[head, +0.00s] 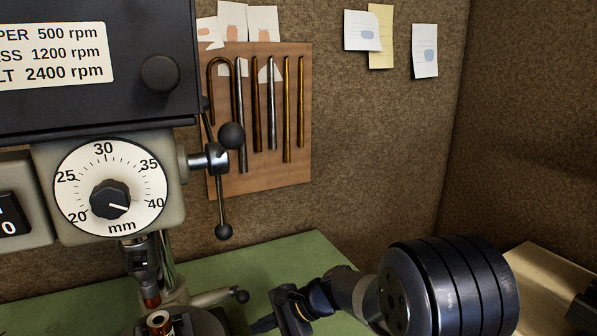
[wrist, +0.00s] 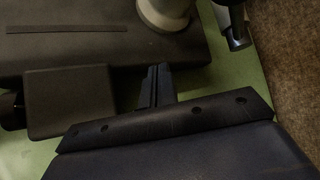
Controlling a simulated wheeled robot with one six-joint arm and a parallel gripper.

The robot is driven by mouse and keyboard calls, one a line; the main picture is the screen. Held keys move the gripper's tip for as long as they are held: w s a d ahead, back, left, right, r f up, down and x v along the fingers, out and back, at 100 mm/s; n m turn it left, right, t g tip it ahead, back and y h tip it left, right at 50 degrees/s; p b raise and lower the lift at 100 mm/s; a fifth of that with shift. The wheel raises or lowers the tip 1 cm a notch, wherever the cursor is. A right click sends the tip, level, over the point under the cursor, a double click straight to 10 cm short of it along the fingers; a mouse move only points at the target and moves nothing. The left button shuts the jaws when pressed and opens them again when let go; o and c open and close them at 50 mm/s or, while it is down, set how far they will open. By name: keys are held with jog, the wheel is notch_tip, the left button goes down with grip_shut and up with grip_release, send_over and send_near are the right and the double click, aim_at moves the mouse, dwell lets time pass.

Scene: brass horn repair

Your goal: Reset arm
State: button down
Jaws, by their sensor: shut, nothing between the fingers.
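My gripper (head: 265,324) is low in the head view, over the green bench top, to the right of the drill press. Its fingers show shut and empty in the wrist view (wrist: 158,85). Dark machine parts lie beyond the fingertips there. My arm comes in from the lower right of the head view.
The drill press has a depth dial (head: 111,189) and a ball-ended feed handle (head: 231,136). A small metal cylinder (head: 160,322) stands under its chuck. A tool board (head: 258,175) hangs on the brown wall. Bare green bench (head: 300,256) shows behind my gripper.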

jog(key=w+d+r, duration=0.3)
jog(key=r, duration=0.3)
jog(key=w+d+r, duration=0.3)
jog(key=d+r, duration=0.1)
jog(key=r, duration=0.3)
jog(key=s+a+f+p, duration=0.1)
jog(key=s+a+f, duration=0.2)
jog(key=f, duration=0.3)
jog(key=s+a+f+p, duration=0.1)
jog(key=s+a+f, duration=0.3)
jog(key=f, duration=0.1)
jog(key=w+f+t+b, duration=0.1)
jog(key=w+f+b, duration=0.4)
jog(key=f+b, duration=0.1)
jog(key=v, duration=1)
jog(key=shift+s+d+n+y+b, duration=0.25)
jog(key=shift+d+n+y+b, duration=0.05)
jog(key=shift+d+b, duration=0.1)
jog(key=shift+f, duration=0.1)
